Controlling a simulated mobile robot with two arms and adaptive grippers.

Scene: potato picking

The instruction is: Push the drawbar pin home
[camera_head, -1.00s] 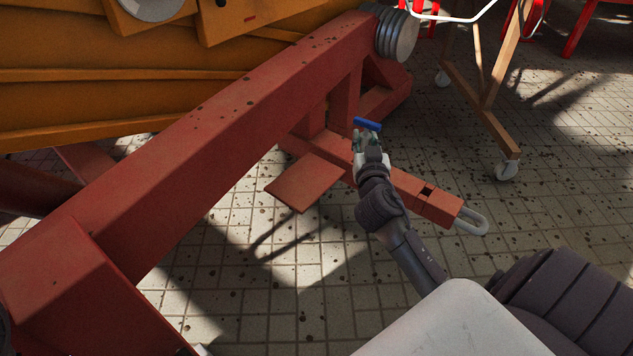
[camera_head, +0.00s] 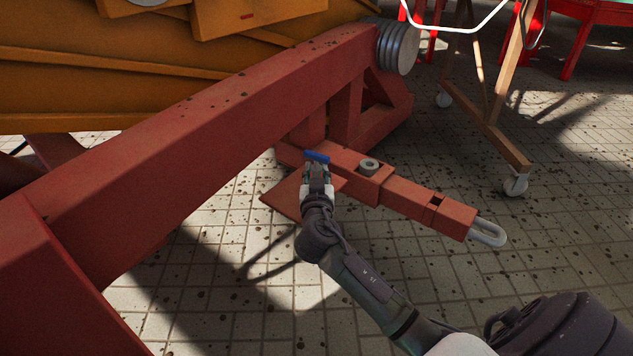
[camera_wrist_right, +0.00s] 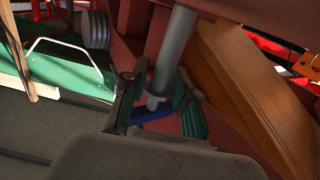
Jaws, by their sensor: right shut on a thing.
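The red drawbar (camera_head: 410,198) runs from under the machine frame to a grey loop (camera_head: 488,232). A grey round collar with a dark hole (camera_head: 369,166) sits on its top. My right gripper (camera_head: 318,170) is to the left of the collar, apart from it in the picture. It is shut on the pin, whose blue handle (camera_head: 317,157) shows at the fingertips. In the right wrist view the pin's grey shaft (camera_wrist_right: 174,50) runs up from between the fingers (camera_wrist_right: 158,98). The shaft is hidden in the head view. My left gripper is out of view.
A thick red beam (camera_head: 210,125) slopes across the left, below the orange machine body (camera_head: 130,95). A red plate (camera_head: 285,195) lies behind my right arm. A wooden wheeled frame (camera_head: 490,125) stands at the right. The tiled floor in front is clear.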

